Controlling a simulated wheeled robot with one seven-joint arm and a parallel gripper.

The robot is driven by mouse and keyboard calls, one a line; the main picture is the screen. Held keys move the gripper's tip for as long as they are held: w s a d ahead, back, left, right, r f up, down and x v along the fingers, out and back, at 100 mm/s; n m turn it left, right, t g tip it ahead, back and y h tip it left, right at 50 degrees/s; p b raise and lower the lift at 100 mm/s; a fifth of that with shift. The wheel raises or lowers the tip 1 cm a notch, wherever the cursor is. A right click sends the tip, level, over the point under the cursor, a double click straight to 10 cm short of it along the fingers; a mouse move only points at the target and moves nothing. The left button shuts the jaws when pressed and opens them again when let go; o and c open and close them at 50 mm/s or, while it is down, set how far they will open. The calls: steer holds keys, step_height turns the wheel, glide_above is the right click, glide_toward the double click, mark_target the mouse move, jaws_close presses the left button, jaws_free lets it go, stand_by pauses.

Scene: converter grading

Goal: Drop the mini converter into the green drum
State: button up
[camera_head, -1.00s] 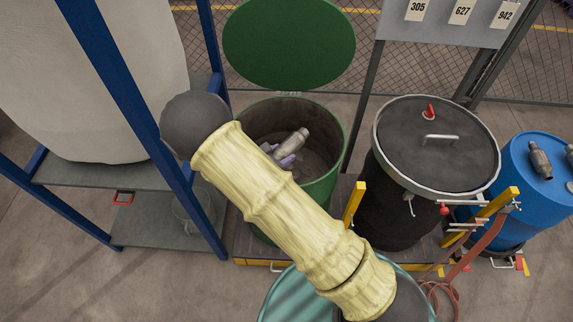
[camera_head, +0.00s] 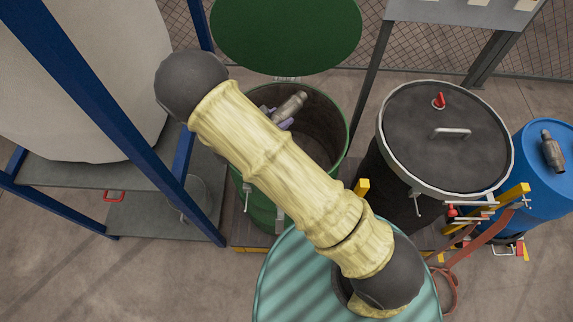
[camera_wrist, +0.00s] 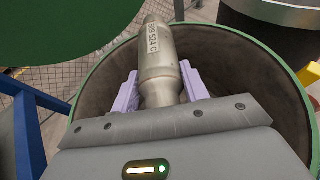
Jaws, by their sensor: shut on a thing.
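The mini converter (camera_wrist: 160,62) is a small grey metal canister with stamped lettering. My gripper (camera_wrist: 158,92), with pale purple fingers, is shut on it, one finger on each side. The head view shows the converter (camera_head: 291,104) tilted at the mouth of the green drum (camera_head: 343,150), with my arm hiding part of the gripper (camera_head: 277,119). The drum's round green lid (camera_head: 287,30) stands open behind it. In the wrist view the drum's rim (camera_wrist: 290,95) curves around the converter and fingers. The drum's floor is mostly hidden.
A black drum (camera_head: 445,140) with a clamped lid stands to the right. A blue drum (camera_head: 540,185) with another converter (camera_head: 552,151) on top is at the far right. A blue rack (camera_head: 110,110) holding a white sack (camera_head: 85,80) stands left. A teal drum (camera_head: 285,290) is in front.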

step_height(320, 180, down, 6)
steer(key=b, duration=0.4)
stand_by(0.3)
steer(key=shift+d, duration=0.1)
steer(key=o, duration=1.3)
steer(key=shift+s, duration=0.1)
